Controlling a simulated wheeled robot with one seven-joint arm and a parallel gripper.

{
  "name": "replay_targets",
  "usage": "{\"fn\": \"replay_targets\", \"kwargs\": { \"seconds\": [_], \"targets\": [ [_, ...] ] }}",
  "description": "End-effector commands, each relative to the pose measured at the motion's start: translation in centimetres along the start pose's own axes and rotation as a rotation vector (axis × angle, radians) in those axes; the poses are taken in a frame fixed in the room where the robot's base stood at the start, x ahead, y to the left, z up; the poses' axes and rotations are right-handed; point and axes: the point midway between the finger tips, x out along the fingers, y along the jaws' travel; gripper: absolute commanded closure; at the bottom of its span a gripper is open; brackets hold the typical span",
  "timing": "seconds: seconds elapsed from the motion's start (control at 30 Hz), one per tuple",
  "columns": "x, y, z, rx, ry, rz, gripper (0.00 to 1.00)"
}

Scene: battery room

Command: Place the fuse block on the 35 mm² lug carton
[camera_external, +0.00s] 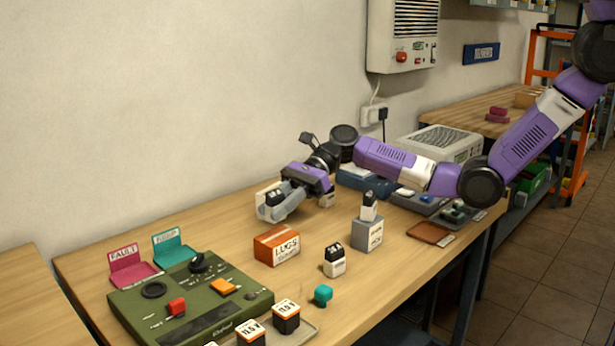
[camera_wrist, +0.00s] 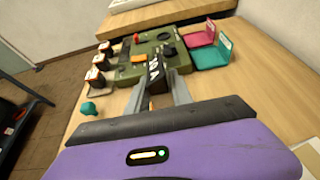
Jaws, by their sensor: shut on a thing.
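My gripper (camera_external: 274,203) reaches left above the table, shut on a small block with a black top (camera_external: 272,194), likely the fuse block. The fingers hide most of it. In the wrist view the block (camera_wrist: 155,72) shows black with white marks between the fingertips. An orange carton marked LUGS (camera_external: 277,248) stands on the table below my gripper, apart from it; its size print is too small to read. A grey carton (camera_external: 367,236) stands to the right with a white-and-black block (camera_external: 369,206) on top. A similar block (camera_external: 334,261) stands on the table between and in front of the cartons.
A green panel (camera_external: 190,299) with knobs fills the front left, with pink (camera_external: 135,274) and teal (camera_external: 175,249) labelled holders behind it. Several orange-and-white blocks (camera_external: 286,317) and a teal knob (camera_external: 323,295) are near the front edge. The wood left of the orange carton is clear.

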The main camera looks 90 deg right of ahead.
Motion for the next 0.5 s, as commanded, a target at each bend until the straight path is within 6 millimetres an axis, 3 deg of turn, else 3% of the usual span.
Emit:
{"fn": "replay_targets", "kwargs": {
  "seconds": [0.23, 0.5],
  "targets": [
    [1.3, 0.1, -3.2, 0.002, 0.001, 0.002, 1.0],
    [1.4, 0.0, -3.5, 0.0, 0.0, 0.0, 1.0]
  ]
}}
